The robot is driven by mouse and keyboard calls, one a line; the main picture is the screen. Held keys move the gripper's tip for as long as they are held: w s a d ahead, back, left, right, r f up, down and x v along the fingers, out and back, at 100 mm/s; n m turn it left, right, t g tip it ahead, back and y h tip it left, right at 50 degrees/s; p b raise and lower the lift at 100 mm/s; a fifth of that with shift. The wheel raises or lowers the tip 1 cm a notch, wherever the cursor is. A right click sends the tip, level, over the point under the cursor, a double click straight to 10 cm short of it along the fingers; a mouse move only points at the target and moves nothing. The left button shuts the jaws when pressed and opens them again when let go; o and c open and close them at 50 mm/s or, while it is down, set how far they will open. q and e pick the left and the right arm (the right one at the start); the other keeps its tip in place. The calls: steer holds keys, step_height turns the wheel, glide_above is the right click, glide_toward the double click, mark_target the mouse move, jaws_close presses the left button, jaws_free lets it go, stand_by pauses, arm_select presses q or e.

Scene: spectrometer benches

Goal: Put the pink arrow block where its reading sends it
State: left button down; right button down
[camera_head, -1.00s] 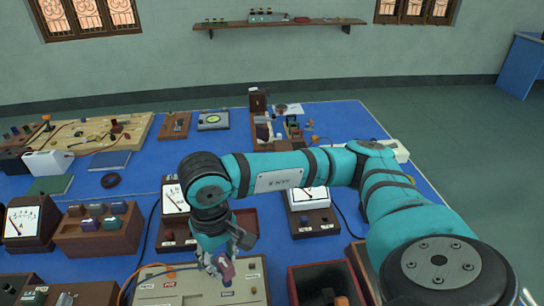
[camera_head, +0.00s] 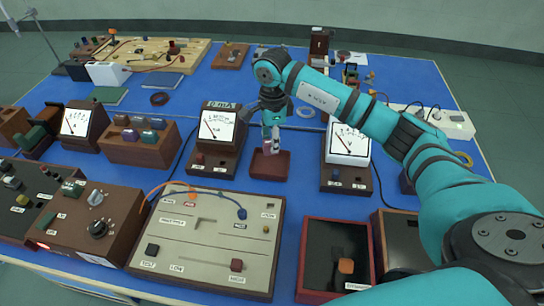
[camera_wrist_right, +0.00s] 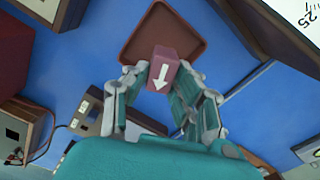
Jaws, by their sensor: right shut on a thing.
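The pink arrow block (camera_wrist_right: 162,72), with a white arrow on its face, is held between the fingers of my right gripper (camera_wrist_right: 160,82). In the head view my right gripper (camera_head: 271,143) points down over a small red-brown tray (camera_head: 280,170), and the block is mostly hidden by the fingers. In the wrist view the tray (camera_wrist_right: 146,25) lies just beyond the block; I see nothing in its visible part. I cannot tell whether the block touches the tray. The panel with labels and cables (camera_head: 205,233) stands in front of the tray. My left gripper is not in view.
A meter (camera_head: 217,127) stands left of the tray and another meter (camera_head: 348,146) stands right. A red-rimmed bin (camera_head: 335,237) is at the front right. A wooden block holder (camera_head: 140,150) is further left. Bare blue bench top surrounds the tray.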

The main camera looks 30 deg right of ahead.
step_height(320, 180, down, 2)
steer(key=shift+f, duration=0.25)
step_height(320, 180, down, 3)
steer(key=shift+f+p, duration=0.1)
steer(key=shift+p, duration=0.35)
steer(key=shift+f, duration=0.2)
steer(key=c, duration=1.1)
jaws_free()
steer(key=shift+r, duration=0.2)
